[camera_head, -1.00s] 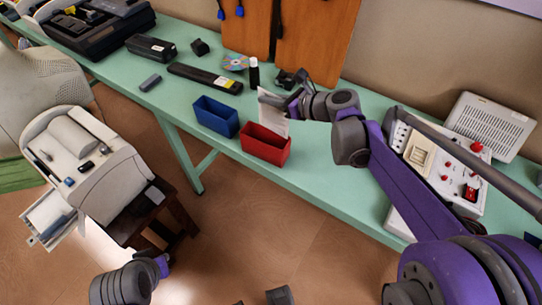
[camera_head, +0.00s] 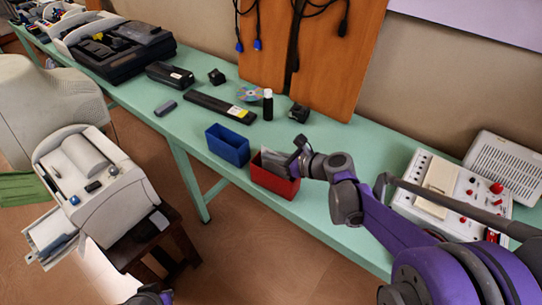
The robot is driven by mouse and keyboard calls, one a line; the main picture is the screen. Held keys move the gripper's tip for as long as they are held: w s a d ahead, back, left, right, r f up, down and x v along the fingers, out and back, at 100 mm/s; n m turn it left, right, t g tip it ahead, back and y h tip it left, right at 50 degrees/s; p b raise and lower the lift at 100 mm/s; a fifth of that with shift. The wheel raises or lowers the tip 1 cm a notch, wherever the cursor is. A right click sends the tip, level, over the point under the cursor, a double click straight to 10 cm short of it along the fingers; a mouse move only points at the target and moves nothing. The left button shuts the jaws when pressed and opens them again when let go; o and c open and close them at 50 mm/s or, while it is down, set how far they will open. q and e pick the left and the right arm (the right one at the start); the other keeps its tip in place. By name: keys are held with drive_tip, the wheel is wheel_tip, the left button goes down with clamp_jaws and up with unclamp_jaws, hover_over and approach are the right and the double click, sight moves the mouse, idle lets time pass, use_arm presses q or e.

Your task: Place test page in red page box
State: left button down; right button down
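The red page box (camera_head: 272,182) stands on the green table near its front edge, right of a blue box (camera_head: 227,146). A greyish page (camera_head: 277,163) is inside the red box, its upper part showing above the rim. My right gripper (camera_head: 294,158) is at the right side of the box opening, close to the page. Its fingertips are small and dark, so I cannot tell whether they still grip the page. Only a small purple and dark end of my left arm (camera_head: 152,297) shows at the bottom edge, over the floor; its fingers are not clear.
Behind the boxes lie a long black bar (camera_head: 220,107), a disc (camera_head: 250,94), a black bottle (camera_head: 267,105) and a small black device (camera_head: 298,113). A white control panel (camera_head: 450,198) stands at the right. A printer-like machine (camera_head: 95,180) stands on a stool at the left.

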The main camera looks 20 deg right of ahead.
drive_tip(key=shift+f, duration=0.1)
drive_tip(key=c, duration=1.5)
unclamp_jaws()
drive_tip(key=o, duration=0.4)
